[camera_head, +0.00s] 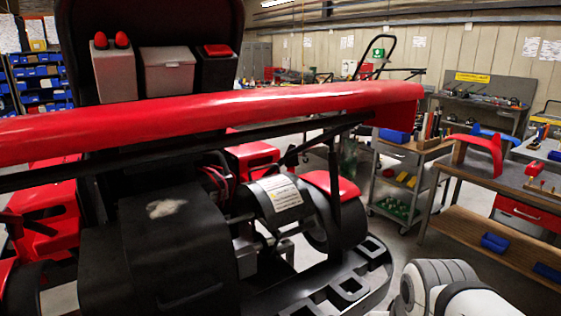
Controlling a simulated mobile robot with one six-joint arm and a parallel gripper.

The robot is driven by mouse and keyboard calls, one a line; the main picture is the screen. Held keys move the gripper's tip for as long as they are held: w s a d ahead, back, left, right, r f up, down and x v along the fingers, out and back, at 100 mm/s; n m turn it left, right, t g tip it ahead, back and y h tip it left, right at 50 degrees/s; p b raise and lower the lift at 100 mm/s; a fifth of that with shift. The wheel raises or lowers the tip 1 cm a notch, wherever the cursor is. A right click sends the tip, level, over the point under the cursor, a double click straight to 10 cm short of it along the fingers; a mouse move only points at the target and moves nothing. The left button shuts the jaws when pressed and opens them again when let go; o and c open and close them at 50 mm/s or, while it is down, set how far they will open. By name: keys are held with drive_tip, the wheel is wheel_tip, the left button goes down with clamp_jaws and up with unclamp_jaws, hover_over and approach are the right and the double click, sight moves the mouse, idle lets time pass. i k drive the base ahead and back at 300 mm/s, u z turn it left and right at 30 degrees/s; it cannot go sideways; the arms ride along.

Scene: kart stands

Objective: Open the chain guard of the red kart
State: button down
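The red kart (215,118) fills the left and middle of the head view, with a long red bar across its rear. Below the bar are a black box-like cover (175,240) with a pale patch on top, a silver cylinder (275,200) with a white label, and a small red curved cover (332,185) over a dark round part. I cannot tell for sure which cover is the chain guard; the small red one sits down on the part beneath it. My white arm shows at the bottom right, but my gripper is outside the view.
A black rear bumper frame (365,262) with slots curves around the kart's right end. A grey trolley (400,212) with bins stands behind it. A wooden workbench (500,250) with tools is at the right. Some bare floor lies between bumper and workbench.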

sight(284, 199)
drive_tip(key=u, duration=0.15)
drive_tip(key=i, duration=0.9)
drive_tip(key=u, duration=0.55)
